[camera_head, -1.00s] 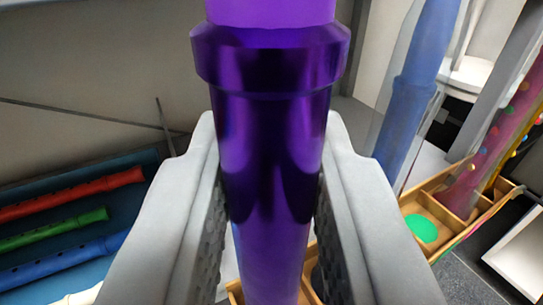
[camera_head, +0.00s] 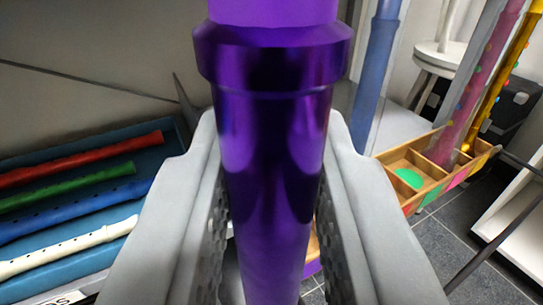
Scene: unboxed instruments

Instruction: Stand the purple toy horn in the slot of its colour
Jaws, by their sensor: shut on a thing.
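The purple toy horn (camera_head: 272,130) is a shiny upright tube with a collar near the top of the picture. My gripper (camera_head: 274,215) is shut on it, one pale grey finger on each side. The horn's lower end runs out of the picture. A wooden slotted rack (camera_head: 432,172) stands behind at the right, with coloured patches on its front. A bit of purple (camera_head: 313,267) shows low on the rack, just right of the horn. Most of the rack's near part is hidden by the horn and my right finger.
A blue tray at the left holds red (camera_head: 80,159), green (camera_head: 65,187), blue (camera_head: 75,210) and white (camera_head: 70,247) recorders. A blue tube (camera_head: 377,75), a pink dotted tube (camera_head: 484,85) and a yellow tube (camera_head: 503,75) stand at the rack. A white stool (camera_head: 440,57) is behind.

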